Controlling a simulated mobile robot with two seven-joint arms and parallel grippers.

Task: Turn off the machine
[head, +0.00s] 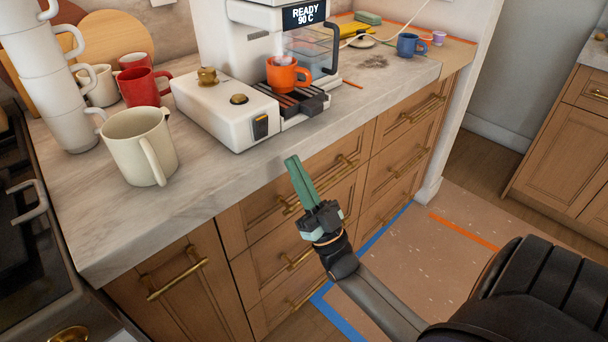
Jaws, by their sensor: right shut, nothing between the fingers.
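The white coffee machine (228,42) stands on the marble counter, its display (304,16) reading "READY 90 C". A low white box section (222,104) at its left front has brass knobs on top and a dark rocker switch (260,127) with a small orange mark on its front face. An orange cup (287,75) sits on the drip grate under the spout. My right gripper (293,160), with green fingers, is shut and empty in front of the counter edge, below and right of the switch, apart from it. My left gripper is not in view.
A cream mug (140,146), a red mug (143,87) and stacked white cups (52,80) stand left of the machine. A blue mug (410,45), a yellow item (355,29) and a cable lie at right. The counter front (205,185) is clear.

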